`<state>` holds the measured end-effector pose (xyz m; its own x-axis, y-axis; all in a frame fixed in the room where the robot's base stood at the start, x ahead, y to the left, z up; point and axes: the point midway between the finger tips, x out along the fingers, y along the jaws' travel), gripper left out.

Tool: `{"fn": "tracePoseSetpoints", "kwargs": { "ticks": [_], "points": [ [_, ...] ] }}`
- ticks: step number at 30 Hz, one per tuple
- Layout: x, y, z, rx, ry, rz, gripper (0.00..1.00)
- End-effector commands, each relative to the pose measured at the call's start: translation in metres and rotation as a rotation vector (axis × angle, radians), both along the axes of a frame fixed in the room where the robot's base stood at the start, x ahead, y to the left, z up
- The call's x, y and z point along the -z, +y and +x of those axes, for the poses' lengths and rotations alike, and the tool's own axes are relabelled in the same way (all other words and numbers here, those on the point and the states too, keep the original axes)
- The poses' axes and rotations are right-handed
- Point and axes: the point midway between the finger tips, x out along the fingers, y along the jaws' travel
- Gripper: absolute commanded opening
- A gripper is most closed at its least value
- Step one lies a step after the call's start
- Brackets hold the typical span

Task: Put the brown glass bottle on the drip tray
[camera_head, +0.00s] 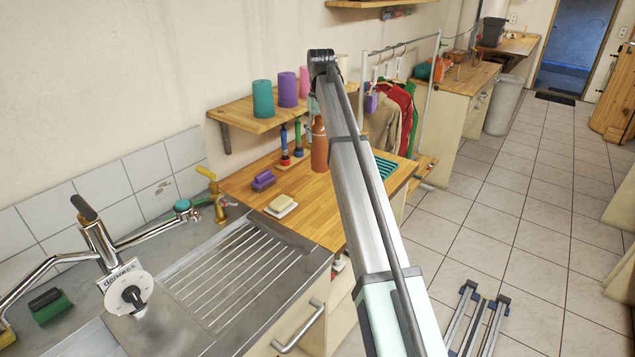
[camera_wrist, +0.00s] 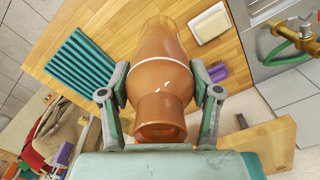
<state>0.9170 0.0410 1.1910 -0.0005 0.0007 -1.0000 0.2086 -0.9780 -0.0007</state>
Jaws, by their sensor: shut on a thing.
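The brown glass bottle (camera_wrist: 160,55) fills the middle of the wrist view, neck towards me, with a pale ring around its shoulder. My gripper (camera_wrist: 158,88) is shut on it, one finger on each side near the shoulder. In the head view the bottle (camera_head: 319,148) looks upright over the wooden counter; I cannot tell whether its base touches the wood. The drip tray, teal and ribbed, lies on the counter to the bottle's right in the head view (camera_head: 387,172), partly behind my arm. In the wrist view the drip tray (camera_wrist: 84,72) is clear and empty, left of the bottle.
Soap on a dish (camera_head: 281,206), a purple brush (camera_head: 263,180) and upright-handled brushes (camera_head: 290,148) stand left of the bottle. A wooden shelf (camera_head: 245,118) with coloured cylinders overhangs the counter's back. Clothes (camera_head: 395,108) hang beyond the tray. The sink drainer (camera_head: 240,270) is left.

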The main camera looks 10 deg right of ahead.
Motion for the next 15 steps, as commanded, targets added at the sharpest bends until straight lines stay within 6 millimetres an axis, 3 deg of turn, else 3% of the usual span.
{"fn": "tracePoseSetpoints", "kwargs": {
  "ticks": [9,15],
  "points": [
    [0.075,0.0,-0.003,0.0,0.003,0.0,0.0],
    [0.106,0.0,-0.001,0.0,0.0,0.0,0.0]
  ]
}}
